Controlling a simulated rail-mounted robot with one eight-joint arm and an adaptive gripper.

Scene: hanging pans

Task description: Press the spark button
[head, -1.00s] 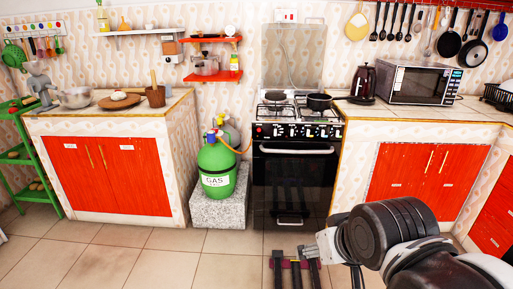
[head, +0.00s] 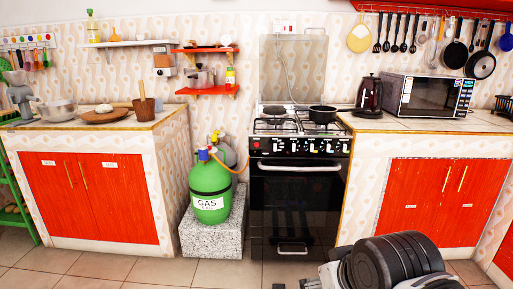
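The black stove (head: 298,205) stands in the middle of the head view, with a glass oven door below its front control panel (head: 300,147). The panel carries a row of light and red controls. They are too small for me to tell which one is the spark button. My arm comes in at the bottom right, and my gripper (head: 308,284) is mostly cut off by the bottom edge, low in front of the stove and apart from it. Its fingers are not clearly visible, so I cannot tell if it is open or shut.
A black pot (head: 322,114) sits on the cooktop. A green gas cylinder (head: 210,190) stands on a stone block (head: 212,235) left of the stove. Cabinets with red doors flank both sides. A kettle (head: 370,94) and microwave (head: 429,96) stand on the right counter. Floor shows ahead.

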